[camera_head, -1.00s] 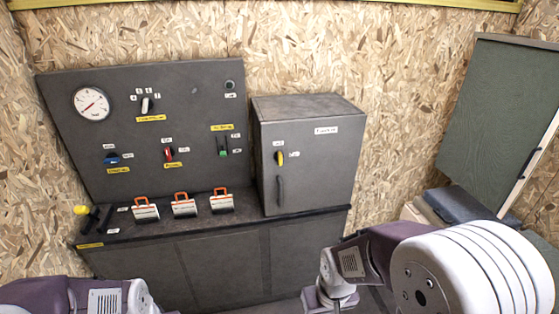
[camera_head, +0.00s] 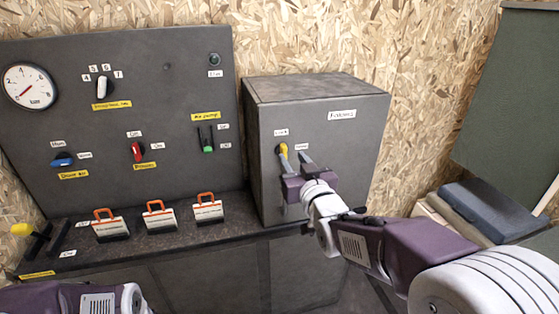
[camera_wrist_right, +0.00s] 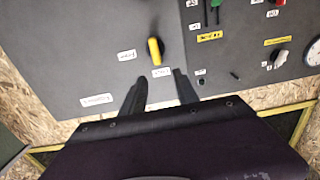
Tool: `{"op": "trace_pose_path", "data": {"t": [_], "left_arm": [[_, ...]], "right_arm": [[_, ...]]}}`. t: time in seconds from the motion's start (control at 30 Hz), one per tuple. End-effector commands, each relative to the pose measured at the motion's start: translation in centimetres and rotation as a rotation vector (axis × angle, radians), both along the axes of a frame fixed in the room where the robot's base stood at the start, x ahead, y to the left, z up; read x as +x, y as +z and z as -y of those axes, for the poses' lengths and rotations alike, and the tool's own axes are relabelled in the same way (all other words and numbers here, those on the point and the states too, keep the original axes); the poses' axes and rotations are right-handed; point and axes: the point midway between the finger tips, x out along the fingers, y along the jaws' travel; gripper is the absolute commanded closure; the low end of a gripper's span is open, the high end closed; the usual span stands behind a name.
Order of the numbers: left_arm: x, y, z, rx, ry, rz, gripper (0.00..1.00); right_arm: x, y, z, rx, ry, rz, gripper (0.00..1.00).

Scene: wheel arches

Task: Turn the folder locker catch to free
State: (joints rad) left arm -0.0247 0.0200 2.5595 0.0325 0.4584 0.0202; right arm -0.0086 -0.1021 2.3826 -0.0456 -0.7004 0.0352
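The grey locker (camera_head: 335,155) stands on the right end of the counter, its door shut. Its yellow catch (camera_head: 284,150) is near the upright position, with one small label above it and another to its right; the lettering is too small to read surely. My right gripper (camera_head: 295,160) is in front of the door, fingers apart, partly covering the door below the catch. In the right wrist view, the catch (camera_wrist_right: 155,50) lies just beyond the open fingertips (camera_wrist_right: 157,75), with nothing between the fingers. The door handle is hidden behind my right gripper. My left gripper is out of view.
A grey panel (camera_head: 150,100) with a gauge, knobs and switches stands left of the locker. Several orange-handled padlock-like items (camera_head: 160,220) sit on the counter, with a yellow-knobbed lever (camera_head: 22,230) at its left. A dark green board (camera_head: 510,100) is at the right.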

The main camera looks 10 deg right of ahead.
Motion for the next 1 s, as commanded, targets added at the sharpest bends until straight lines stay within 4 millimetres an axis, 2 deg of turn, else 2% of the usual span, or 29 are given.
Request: {"op": "trace_pose_path", "data": {"t": [0.03, 0.1, 0.37, 0.73, 0.83, 1.0], "left_arm": [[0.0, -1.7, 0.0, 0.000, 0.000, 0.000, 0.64], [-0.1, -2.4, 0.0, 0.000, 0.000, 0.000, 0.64], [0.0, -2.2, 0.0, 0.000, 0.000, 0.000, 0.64], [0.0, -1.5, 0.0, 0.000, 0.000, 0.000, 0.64], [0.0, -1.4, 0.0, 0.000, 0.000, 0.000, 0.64], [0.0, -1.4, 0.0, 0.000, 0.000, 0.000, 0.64]], "right_arm": [[-0.1, -1.3, 0.1, 0.000, -0.002, 0.010, 0.64], [-0.2, -1.7, 0.1, -0.001, -0.003, 0.014, 0.64], [0.2, -1.7, 0.2, -0.001, -0.004, 0.011, 0.64], [7.2, -1.8, -0.1, -0.002, -0.004, 0.008, 0.64], [8.3, -1.8, -0.1, -0.002, -0.004, 0.009, 0.64], [8.9, -1.8, -0.1, -0.002, -0.004, 0.010, 0.64]]}}
